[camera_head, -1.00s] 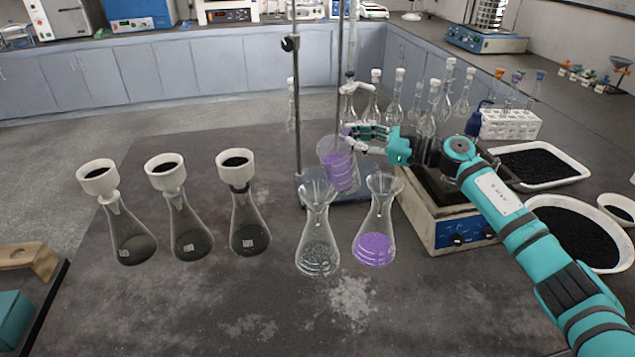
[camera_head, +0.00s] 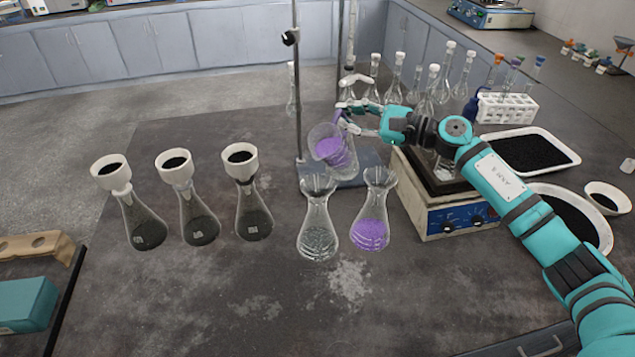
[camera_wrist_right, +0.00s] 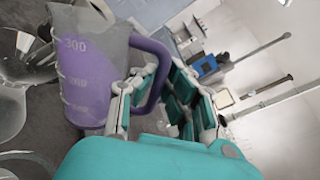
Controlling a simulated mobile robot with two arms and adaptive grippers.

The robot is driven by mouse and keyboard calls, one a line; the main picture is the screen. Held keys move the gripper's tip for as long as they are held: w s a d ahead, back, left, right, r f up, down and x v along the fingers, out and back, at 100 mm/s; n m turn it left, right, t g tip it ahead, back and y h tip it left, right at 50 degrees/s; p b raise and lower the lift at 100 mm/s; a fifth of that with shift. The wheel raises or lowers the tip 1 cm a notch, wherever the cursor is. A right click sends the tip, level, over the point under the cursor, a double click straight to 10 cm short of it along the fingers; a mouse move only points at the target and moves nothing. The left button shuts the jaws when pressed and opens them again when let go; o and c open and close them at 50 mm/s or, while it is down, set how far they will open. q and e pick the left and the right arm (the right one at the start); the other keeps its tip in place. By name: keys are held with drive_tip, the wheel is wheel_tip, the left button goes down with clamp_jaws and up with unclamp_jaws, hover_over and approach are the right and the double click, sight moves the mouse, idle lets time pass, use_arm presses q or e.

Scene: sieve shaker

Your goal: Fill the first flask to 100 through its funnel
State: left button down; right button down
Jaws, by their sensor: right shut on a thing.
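My right gripper (camera_head: 358,116) is shut on the purple handle of a clear measuring jug (camera_head: 332,150). The jug holds purple liquid and is tilted to the left. It hangs above and behind two glass-funnel flasks. The left flask (camera_head: 318,236) looks clear, with no purple in it; its funnel (camera_head: 318,187) is below the jug's lip. The right flask (camera_head: 370,232) has purple contents in its lower part and a glass funnel (camera_head: 380,180). No stream from the jug is visible. In the right wrist view the jug (camera_wrist_right: 88,75) shows printed marks including 300. My left gripper is out of view.
Three flasks with white funnels (camera_head: 240,160) and dark contents stand at left. A stand rod (camera_head: 297,90) rises behind the jug. A blue-fronted device (camera_head: 455,218), stoppered flasks (camera_head: 440,80) and a black-filled tray (camera_head: 560,145) are at right.

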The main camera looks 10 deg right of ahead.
drive_tip(key=shift+s+r, duration=0.1)
drive_tip(key=shift+s, duration=0.05)
drive_tip(key=shift+a, duration=0.15)
idle(0.4)
drive_tip(key=shift+n, duration=0.3)
drive_tip(key=shift+s+a+p, duration=0.1)
drive_tip(key=shift+s+p, duration=0.1)
drive_tip(key=shift+p, duration=0.1)
drive_tip(key=shift+w, duration=0.1)
drive_tip(key=shift+s+a+n, duration=0.1)
drive_tip(key=shift+s+n, duration=0.1)
drive_tip(key=shift+n, duration=0.1)
drive_tip(key=shift+w, duration=0.1)
drive_tip(key=shift+p, duration=0.3)
